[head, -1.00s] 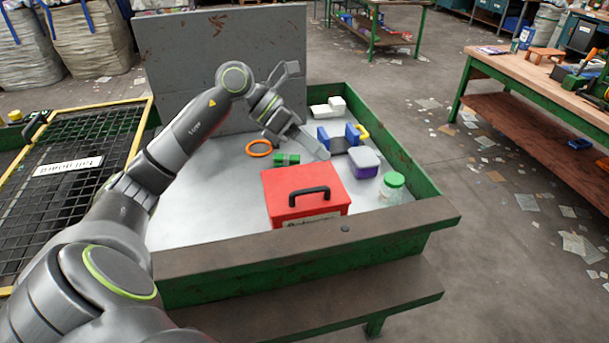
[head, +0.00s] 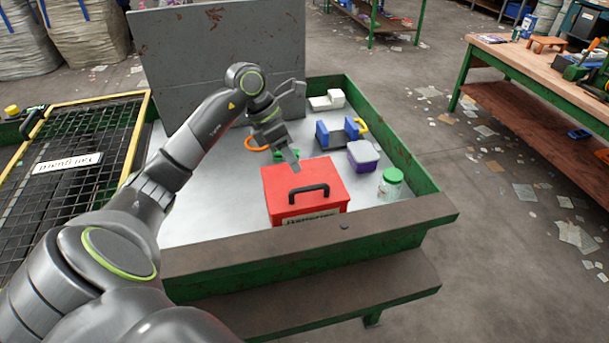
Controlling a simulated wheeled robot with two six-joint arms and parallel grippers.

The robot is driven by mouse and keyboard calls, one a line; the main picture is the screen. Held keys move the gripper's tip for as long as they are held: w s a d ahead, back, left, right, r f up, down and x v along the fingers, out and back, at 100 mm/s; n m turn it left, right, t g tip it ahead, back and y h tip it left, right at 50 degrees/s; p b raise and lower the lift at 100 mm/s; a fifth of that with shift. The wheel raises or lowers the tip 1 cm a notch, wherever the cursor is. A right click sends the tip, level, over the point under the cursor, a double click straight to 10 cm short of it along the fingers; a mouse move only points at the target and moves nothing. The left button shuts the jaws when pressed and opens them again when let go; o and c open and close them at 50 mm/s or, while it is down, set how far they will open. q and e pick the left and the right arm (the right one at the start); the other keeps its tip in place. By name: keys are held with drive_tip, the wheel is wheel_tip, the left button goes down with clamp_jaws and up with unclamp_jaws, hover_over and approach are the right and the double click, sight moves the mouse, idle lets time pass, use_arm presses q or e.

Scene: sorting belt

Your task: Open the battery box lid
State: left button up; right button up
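The red battery box (head: 283,180) stands near the front edge of the sorting table, with its lid down. A black handle (head: 309,192) is on top of the lid, and a partly readable label (head: 310,220) is on its front. My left gripper (head: 292,163) points down just above or behind the rear edge of the lid. I cannot tell whether it touches the box, or whether its fingers are apart. My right gripper is not in view.
A green object (head: 285,154) and an orange ring (head: 256,144) are partly hidden behind my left gripper. A blue object (head: 338,134), a purple tub (head: 362,156) and a green-lidded jar (head: 390,183) stand right of the box. Raised green rims (head: 415,170) border the table.

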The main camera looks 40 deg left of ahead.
use_arm(q)
drive_tip(key=p+x, duration=0.1)
drive_tip(key=x, duration=0.6)
drive_tip(key=shift+d+f+p, duration=0.15)
drive_tip(key=shift+f+p, duration=0.2)
clamp_jaws()
